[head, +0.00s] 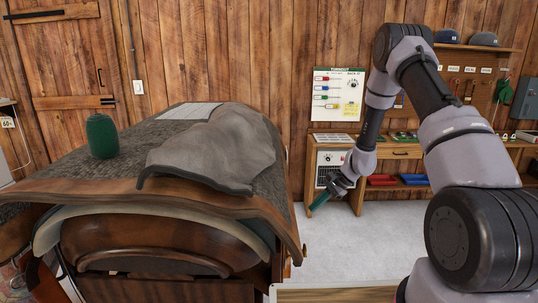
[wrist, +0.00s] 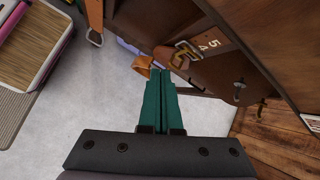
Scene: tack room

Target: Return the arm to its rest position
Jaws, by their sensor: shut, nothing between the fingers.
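My arm reaches up from the right side of the head view and bends down toward the middle. My gripper (head: 320,201) hangs in the air just right of the saddle-shaped stand, pointing down and to the left. In the wrist view, the gripper's two green fingers (wrist: 160,84) lie together, shut, with nothing between them. Beyond the fingertips are the grey floor and a brown leather side with a metal buckle (wrist: 185,55); I cannot tell whether they touch it.
A wooden bench (head: 400,152) with red and blue trays stands along the back wall. Grey floor (head: 345,245) is clear between stand and bench.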

